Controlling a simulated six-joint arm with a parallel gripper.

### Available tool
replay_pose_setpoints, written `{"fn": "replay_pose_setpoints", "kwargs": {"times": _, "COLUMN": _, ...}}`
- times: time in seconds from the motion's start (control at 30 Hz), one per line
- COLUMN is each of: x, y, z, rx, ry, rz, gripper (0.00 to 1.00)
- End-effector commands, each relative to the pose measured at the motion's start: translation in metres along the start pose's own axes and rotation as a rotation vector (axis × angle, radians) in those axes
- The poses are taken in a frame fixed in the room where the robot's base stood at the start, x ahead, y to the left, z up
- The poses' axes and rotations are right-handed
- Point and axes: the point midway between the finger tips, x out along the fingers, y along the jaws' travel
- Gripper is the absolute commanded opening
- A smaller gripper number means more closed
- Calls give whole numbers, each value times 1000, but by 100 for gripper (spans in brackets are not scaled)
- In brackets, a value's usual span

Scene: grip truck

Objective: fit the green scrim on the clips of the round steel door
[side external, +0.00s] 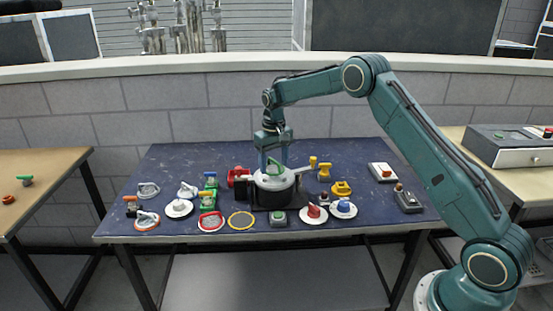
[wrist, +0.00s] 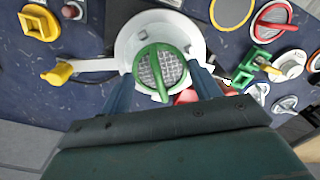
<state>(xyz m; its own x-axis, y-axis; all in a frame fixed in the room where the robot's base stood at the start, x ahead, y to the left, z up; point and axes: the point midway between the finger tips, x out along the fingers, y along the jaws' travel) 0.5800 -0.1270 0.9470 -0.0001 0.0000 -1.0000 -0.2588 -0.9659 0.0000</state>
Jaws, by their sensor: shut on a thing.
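The green scrim (wrist: 172,67), a green ring with grey mesh and a raised green bar, lies between the two fingers of my gripper (wrist: 161,75), which is shut on it. The round steel door (wrist: 128,42) is a pale disc with a side arm, directly below the scrim in the wrist view. In the side view the scrim (side external: 275,166) stands tilted at my gripper (side external: 274,157), over the door (side external: 272,182) on a black round housing (side external: 279,197). I cannot tell whether scrim and door touch. The clips are too small or hidden to make out.
Around the housing on the blue table (side external: 220,158) lie a red ring (side external: 211,229), a yellow ring (side external: 241,228), a red part (side external: 239,171) and several knobbed discs. A yellow-ended arm (wrist: 65,70) sticks out from the door. The back middle of the table is fairly clear.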

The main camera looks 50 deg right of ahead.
Motion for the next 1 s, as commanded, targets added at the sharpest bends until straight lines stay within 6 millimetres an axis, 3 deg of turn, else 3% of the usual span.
{"fn": "replay_pose_setpoints", "kwargs": {"times": 1.0, "x": 9, "y": 0, "z": 0, "rx": 0, "ry": 0, "rz": 0, "gripper": 39}}
